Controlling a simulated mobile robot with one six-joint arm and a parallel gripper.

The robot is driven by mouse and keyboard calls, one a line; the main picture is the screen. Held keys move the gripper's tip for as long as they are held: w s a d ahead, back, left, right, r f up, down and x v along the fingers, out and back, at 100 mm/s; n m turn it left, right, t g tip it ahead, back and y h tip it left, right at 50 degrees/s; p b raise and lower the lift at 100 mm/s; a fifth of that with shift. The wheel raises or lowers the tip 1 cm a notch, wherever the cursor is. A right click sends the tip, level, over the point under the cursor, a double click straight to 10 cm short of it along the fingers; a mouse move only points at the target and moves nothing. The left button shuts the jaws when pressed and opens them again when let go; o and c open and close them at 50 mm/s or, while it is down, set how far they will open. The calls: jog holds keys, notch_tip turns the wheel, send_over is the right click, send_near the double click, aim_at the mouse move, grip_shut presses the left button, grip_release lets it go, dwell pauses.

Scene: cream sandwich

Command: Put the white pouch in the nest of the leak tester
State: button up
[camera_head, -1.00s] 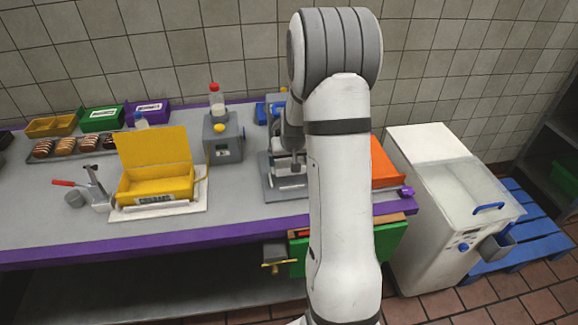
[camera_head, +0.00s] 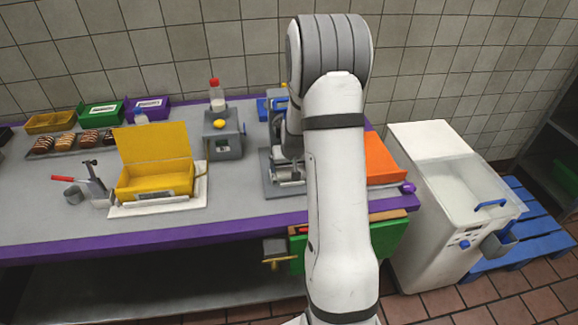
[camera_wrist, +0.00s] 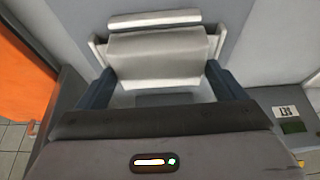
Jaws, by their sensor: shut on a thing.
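The white pouch (camera_wrist: 158,55) is pale and sits between the two dark fingers of my gripper (camera_wrist: 160,75) in the wrist view. My gripper is shut on it. The nest of the leak tester (camera_wrist: 217,42) has light grey side walls, which show at both ends of the pouch. The pouch is at the nest, but I cannot tell whether it touches the floor of it. In the head view the leak tester (camera_head: 270,187) is a grey machine on the counter, partly hidden by my arm. My gripper there is small and mostly hidden.
An orange box (camera_head: 385,165) stands right of the leak tester. A grey device with a red-capped bottle (camera_head: 222,140) and an open yellow box (camera_head: 155,160) stand to its left. A white chest (camera_head: 445,190) is on the floor at right. Bare counter lies between the boxes.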

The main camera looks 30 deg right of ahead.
jog(key=o, duration=0.9)
jog(key=shift+r+p, duration=0.4)
jog(key=shift+p, duration=0.15)
jog(key=b+v, duration=0.1)
jog(key=v, duration=1.1)
jog(key=s+a+r+n, duration=0.1)
jog(key=s+a+r, duration=0.2)
jog(key=s+a, duration=0.2)
jog(key=s+a+r+n, duration=0.1)
jog(key=s+a+r, duration=0.2)
jog(key=s, duration=0.7)
jog(key=s+a+r+n+g+y, duration=0.1)
jog(key=s+a+r, duration=0.2)
jog(key=s+a, duration=0.5)
jog(key=shift+s+r, duration=0.3)
